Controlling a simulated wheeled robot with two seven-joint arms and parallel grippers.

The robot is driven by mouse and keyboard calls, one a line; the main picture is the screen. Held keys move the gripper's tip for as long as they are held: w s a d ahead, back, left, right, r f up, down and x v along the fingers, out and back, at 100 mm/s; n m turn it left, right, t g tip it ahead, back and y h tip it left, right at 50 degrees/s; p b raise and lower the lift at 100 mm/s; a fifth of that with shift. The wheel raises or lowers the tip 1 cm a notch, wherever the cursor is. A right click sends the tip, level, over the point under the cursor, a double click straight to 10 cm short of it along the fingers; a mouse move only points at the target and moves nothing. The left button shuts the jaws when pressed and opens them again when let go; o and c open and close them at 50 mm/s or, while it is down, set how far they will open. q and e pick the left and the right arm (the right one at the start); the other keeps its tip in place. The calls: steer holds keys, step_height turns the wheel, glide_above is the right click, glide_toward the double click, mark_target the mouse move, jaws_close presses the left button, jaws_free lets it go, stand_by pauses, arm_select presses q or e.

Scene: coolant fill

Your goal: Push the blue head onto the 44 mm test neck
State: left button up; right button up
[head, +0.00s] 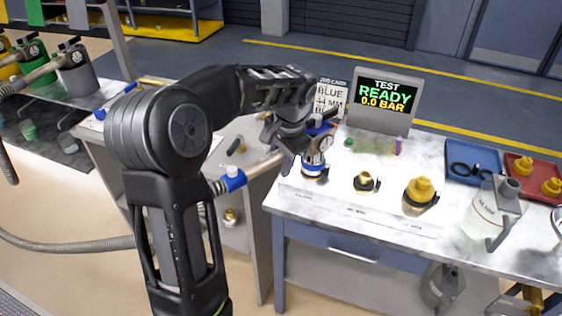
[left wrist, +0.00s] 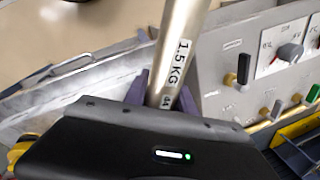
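The blue head (head: 316,150), with a small round gauge, stands upright at the left end of the row of necks on the bench. Its lower blue-and-white part covers the neck there; whether it is fully seated I cannot tell. My left gripper (head: 290,138) is beside its upper left. In the left wrist view, the purple fingers of my left gripper (left wrist: 160,95) lie on both sides of a metal tube (left wrist: 182,45) marked 1.5 KG and 44. They look shut on it. My right gripper is not in view.
A small brass neck (head: 365,181) and a larger one (head: 420,190) stand to the right. The test display (head: 388,97) reads READY, 0.0 BAR. A job card (head: 332,98) stands behind. Blue (head: 459,178) and red (head: 524,160) trays are at the right.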

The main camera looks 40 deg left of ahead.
arm_select(q)
steer(key=o, duration=0.5)
steer(key=r, duration=0.2)
steer(key=d+r, duration=0.1)
steer(key=r, duration=0.2)
steer(key=r+b, duration=0.1)
steer(key=r, duration=0.1)
steer(key=shift+s+d+r, duration=0.1)
steer(key=shift+d+r, duration=0.15)
steer(key=shift+r, duration=0.05)
stand_by(0.7)
